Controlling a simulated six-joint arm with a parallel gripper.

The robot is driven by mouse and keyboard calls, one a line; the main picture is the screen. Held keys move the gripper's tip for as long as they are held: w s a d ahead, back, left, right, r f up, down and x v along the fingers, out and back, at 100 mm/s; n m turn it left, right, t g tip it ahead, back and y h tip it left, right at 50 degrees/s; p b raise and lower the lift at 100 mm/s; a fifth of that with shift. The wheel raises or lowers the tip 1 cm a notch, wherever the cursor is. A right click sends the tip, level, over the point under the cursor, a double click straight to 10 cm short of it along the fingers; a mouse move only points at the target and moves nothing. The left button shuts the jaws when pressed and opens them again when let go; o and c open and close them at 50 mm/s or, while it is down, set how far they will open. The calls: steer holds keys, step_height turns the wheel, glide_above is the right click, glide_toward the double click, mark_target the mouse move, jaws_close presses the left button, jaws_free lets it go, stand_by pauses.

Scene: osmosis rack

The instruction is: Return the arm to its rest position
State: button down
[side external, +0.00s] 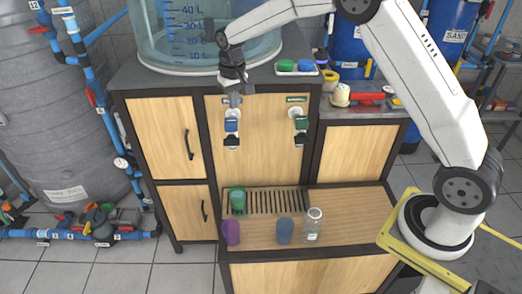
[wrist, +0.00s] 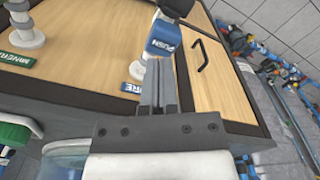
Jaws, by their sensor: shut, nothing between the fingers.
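My gripper (side external: 235,100) is shut and empty, pointing down in front of the cabinet's upper front, just above the blue tap (side external: 231,122). In the wrist view my gripper (wrist: 158,68) shows its two fingers pressed together, with the blue tap marked PUSH (wrist: 165,35) just beyond the fingertips. I cannot tell whether they touch. My arm reaches in from the right over the rack.
A green tap (side external: 301,124) is to the right. Below, a green cup (side external: 237,199) stands on the drain grate (side external: 275,200), with a purple cup (side external: 231,233), a blue cup (side external: 285,231) and a clear bottle (side external: 313,224) on the counter. A large clear tank (side external: 165,40) stands behind.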

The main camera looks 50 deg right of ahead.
steer(key=s+a+f+n+t, duration=0.1)
steer(key=s+f+n+t, duration=0.1)
steer(key=s, duration=2.5)
steer(key=shift+a+f+n, duration=0.2)
steer(key=shift+a+n, duration=0.1)
